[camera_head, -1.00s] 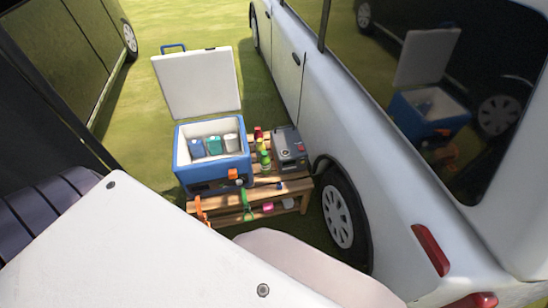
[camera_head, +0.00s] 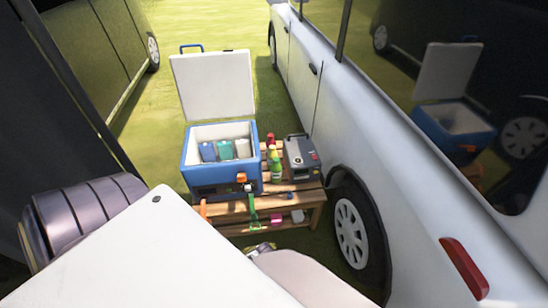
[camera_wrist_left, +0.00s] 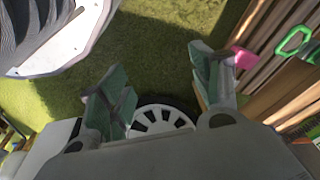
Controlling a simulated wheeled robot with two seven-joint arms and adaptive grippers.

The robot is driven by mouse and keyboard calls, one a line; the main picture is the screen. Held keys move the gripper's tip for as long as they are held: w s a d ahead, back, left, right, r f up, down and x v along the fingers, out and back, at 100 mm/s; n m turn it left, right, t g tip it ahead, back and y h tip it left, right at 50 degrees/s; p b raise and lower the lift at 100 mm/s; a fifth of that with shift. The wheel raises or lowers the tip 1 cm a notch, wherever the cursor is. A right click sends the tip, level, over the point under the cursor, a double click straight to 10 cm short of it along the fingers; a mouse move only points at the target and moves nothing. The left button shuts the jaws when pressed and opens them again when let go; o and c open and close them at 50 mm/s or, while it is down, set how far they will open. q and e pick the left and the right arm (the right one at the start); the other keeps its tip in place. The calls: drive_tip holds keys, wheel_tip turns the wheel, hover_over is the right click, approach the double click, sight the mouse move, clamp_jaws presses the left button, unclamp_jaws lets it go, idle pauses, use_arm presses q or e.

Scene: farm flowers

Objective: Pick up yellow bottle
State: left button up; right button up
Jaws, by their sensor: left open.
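A small green bottle with a yellowish top (camera_head: 275,162) stands on the wooden bench, between the blue cooler and the grey box. I cannot tell whether it is the yellow bottle; no plainly yellow bottle shows. My left gripper (camera_wrist_left: 155,78) is open and empty in the left wrist view, its green-padded fingers spread over grass and a car wheel. It is low, beside the bench, and the bottle is not in that view. In the head view a small part at the bench's front, mostly hidden by my white body, may be this gripper. My right gripper is not in view.
The open blue cooler (camera_head: 222,176) holds several cans or packs. A grey box (camera_head: 301,153) stands at the right, by the white car (camera_head: 400,160). The wooden bench (camera_head: 310,197) has a lower shelf with a pink item (camera_head: 277,219) and a green-handled tool (camera_head: 253,208).

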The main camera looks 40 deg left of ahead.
use_arm(q)
drive_tip(key=w+a+r+n+t+y+b, duration=0.2)
drive_tip(key=w+a+r+n+b, duration=0.15)
drive_tip(key=w+r+b, duration=0.65)
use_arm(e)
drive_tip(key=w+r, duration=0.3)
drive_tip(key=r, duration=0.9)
use_arm(q)
drive_tip(key=w+a+r+n+y, duration=0.2)
drive_tip(key=w+a+n+y, duration=0.1)
drive_tip(key=w+a, duration=0.4)
drive_tip(key=w+a+r+n+t+y+b, duration=0.1)
drive_tip(key=w+a+r+n+y, duration=0.1)
drive_tip(key=w+a, duration=0.5)
drive_tip(key=w+a+r+n+y+b, duration=0.1)
drive_tip(key=w+a+r+n+y, duration=0.2)
drive_tip(key=w+a, duration=0.5)
drive_tip(key=w+r+n, duration=0.1)
drive_tip(key=w+n, duration=0.1)
drive_tip(key=w, duration=0.3)
drive_tip(key=shift+w+r+t+y, duration=0.15)
drive_tip(key=shift+w+t+y, duration=0.15)
drive_tip(key=shift+t, duration=0.1)
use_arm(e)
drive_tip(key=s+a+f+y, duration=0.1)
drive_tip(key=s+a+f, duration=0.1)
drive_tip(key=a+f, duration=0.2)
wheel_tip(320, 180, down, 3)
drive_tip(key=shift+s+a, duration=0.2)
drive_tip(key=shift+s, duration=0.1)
